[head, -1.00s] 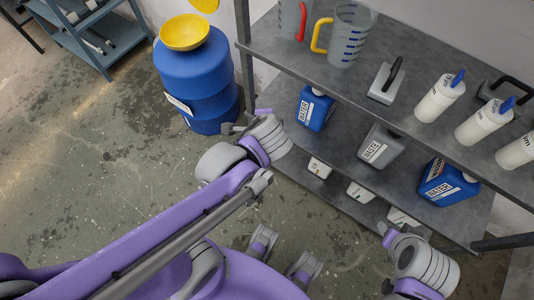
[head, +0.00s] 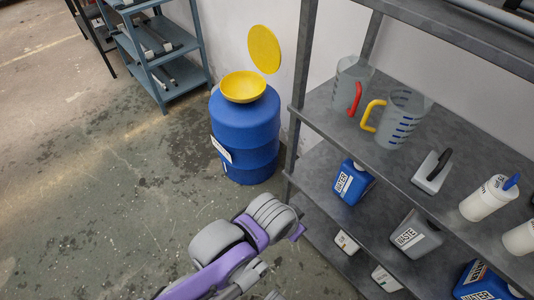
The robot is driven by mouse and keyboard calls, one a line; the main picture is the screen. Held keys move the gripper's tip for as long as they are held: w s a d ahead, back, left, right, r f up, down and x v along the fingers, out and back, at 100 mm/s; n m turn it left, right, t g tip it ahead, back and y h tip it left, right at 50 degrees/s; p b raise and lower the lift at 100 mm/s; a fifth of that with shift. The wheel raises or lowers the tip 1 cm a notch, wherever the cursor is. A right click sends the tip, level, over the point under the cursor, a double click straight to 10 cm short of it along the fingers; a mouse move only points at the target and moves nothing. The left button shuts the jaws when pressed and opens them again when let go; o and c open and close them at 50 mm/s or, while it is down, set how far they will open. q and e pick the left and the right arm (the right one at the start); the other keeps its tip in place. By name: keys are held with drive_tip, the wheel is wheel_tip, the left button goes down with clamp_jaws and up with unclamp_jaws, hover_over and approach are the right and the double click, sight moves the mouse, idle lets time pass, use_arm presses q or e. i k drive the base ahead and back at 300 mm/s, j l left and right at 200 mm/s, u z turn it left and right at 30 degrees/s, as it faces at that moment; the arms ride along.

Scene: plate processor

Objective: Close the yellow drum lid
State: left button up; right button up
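A blue drum (head: 245,138) stands on the floor left of the shelf. A yellow funnel-like bowl (head: 243,87) sits on its top. The round yellow lid (head: 264,49) stands raised and nearly upright behind the bowl, apart from its rim in the picture. My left gripper (head: 299,229) is in front of the drum and lower in the picture, near the shelf's left post, touching neither lid nor drum. Its fingers are mostly hidden behind the wrist, so its opening is unclear. My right gripper is out of the picture.
A grey shelf (head: 330,122) on the right holds measuring jugs (head: 403,118), blue and grey containers and white bottles. Its post (head: 301,85) stands close to the drum's right. A blue-grey rack (head: 165,60) is at back left. The floor left of the drum is clear.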

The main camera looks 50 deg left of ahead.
sight(264, 48)
drive_tip(key=u, duration=1.75)
